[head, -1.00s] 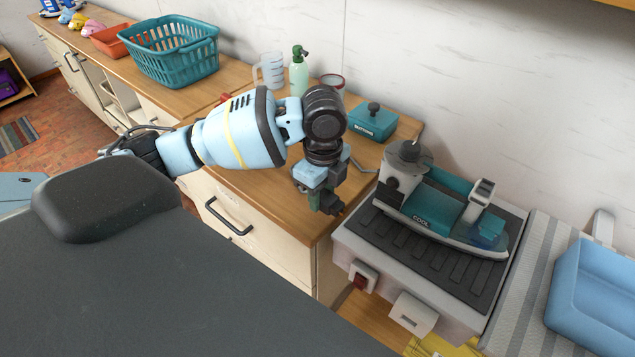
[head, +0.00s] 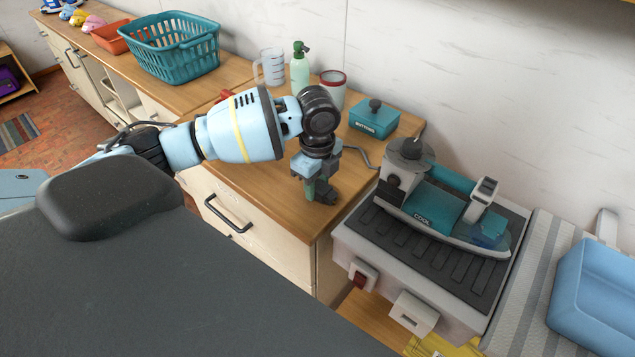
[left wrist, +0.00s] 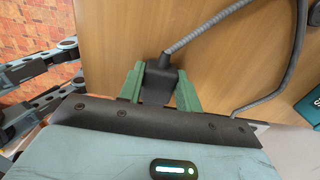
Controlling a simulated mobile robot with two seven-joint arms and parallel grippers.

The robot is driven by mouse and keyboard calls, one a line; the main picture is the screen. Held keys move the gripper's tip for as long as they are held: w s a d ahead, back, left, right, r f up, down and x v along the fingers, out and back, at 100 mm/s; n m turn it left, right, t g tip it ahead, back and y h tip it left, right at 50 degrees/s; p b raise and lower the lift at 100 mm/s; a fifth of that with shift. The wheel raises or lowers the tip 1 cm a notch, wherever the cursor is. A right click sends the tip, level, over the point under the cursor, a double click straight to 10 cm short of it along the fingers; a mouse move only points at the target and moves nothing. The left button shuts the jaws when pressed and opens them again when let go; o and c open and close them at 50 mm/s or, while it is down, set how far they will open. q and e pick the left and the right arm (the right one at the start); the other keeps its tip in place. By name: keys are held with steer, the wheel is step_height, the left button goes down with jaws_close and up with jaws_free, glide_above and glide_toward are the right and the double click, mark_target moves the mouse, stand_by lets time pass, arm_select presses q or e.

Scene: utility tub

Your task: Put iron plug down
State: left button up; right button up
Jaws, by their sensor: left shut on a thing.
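The dark iron plug (left wrist: 157,82) is between the green fingers of my left gripper (left wrist: 160,88) in the left wrist view, with its grey ribbed cord running up and right. In the head view my left gripper (head: 321,194) points down, low over the front right part of the wooden counter. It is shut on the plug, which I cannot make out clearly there. Whether the plug touches the counter is hard to tell. The teal and grey iron (head: 440,210) stands to the right on a dark ribbed pad. My right gripper does not show.
On the wooden counter (head: 275,180) behind my left gripper are a teal buttons box (head: 374,118), a red-rimmed canister (head: 333,88), a green spray bottle (head: 300,68) and a clear jug (head: 271,66). A teal basket (head: 170,50) stands farther left. A blue tub (head: 590,295) is at the right.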

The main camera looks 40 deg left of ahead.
mark_target(317, 185)
arm_select(q)
steer(key=o, duration=1)
steer(key=shift+f, duration=0.1)
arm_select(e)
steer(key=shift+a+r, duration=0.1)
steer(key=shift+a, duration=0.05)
arm_select(q)
step_height(317, 185, up, 12)
steer(key=shift+p, duration=0.45)
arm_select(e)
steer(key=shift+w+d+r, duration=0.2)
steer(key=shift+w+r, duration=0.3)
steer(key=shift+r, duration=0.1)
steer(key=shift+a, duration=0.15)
arm_select(q)
steer(key=shift+s+d, duration=0.1)
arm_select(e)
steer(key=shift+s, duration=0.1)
